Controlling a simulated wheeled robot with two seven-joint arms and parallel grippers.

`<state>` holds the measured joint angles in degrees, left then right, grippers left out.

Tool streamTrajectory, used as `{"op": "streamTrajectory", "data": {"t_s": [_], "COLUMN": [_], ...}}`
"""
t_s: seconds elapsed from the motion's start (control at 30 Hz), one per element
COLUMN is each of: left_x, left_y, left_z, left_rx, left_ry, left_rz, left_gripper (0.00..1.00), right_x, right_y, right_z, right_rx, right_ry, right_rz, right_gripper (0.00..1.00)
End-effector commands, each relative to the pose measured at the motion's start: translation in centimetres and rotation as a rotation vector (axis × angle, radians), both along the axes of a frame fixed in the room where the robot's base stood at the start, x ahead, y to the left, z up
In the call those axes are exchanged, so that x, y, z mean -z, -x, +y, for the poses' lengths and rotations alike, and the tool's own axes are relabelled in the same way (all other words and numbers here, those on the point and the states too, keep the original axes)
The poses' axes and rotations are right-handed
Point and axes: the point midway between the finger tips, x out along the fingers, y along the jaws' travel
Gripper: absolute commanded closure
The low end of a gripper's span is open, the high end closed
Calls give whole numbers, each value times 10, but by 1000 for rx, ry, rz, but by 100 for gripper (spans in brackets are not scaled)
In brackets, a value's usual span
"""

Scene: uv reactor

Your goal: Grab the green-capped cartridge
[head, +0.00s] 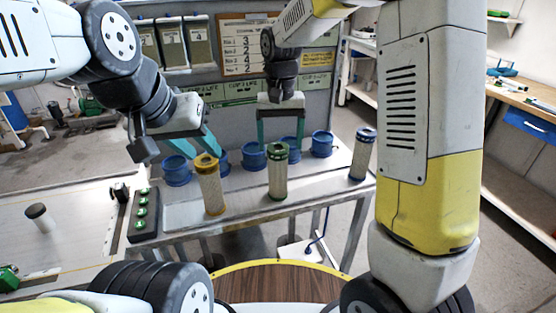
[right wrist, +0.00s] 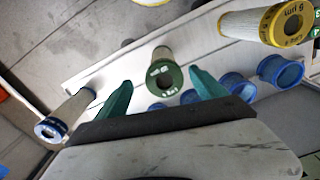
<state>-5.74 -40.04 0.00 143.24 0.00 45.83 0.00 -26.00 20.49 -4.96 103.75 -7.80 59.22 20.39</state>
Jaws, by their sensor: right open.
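The green-capped cartridge (head: 278,178) stands upright on the grey bench, a beige cylinder with a green top. In the right wrist view its green cap (right wrist: 165,78) faces the camera, between the two fingertips in the picture. My right gripper (head: 280,145) is open, its teal fingers spread to either side of the cap and pointing down. I see no finger touching the cartridge; the exact height gap is hard to tell. My left gripper (head: 193,148) is at the left, behind the yellow-capped cartridge, with its teal fingers apart and nothing seen between them.
A yellow-capped cartridge (head: 210,185) stands to the left, and a blue-capped one (head: 362,155) to the right. Several blue ring holders (head: 322,144) line the back of the bench. A panel of green buttons (head: 143,215) sits at the left. Bare bench separates the cartridges.

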Motion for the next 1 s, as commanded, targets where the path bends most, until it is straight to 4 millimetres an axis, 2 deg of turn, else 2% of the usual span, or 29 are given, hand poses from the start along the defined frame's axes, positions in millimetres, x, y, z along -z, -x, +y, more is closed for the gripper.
{"op": "streamTrajectory", "data": {"t_s": [0.27, 0.57, 0.8, 1.0], "left_x": [0, 0, 0, 0], "left_y": [0, 0, 0, 0], "left_z": [0, 0, 0, 0], "left_rx": [0, 0, 0, 0], "left_ry": [0, 0, 0, 0], "left_rz": [-1, -1, -1, -1], "left_gripper": [64, 64, 64, 64], "right_x": [4, 36, 71, 80], "right_y": [-1, 1, 5, 4], "right_z": [2, 3, 6, 6], "right_rx": [-1, -2, -1, -1], "right_ry": [3, 5, 5, 3], "right_rz": [4, 6, 7, 3], "right_gripper": [20, 20, 20, 20]}}
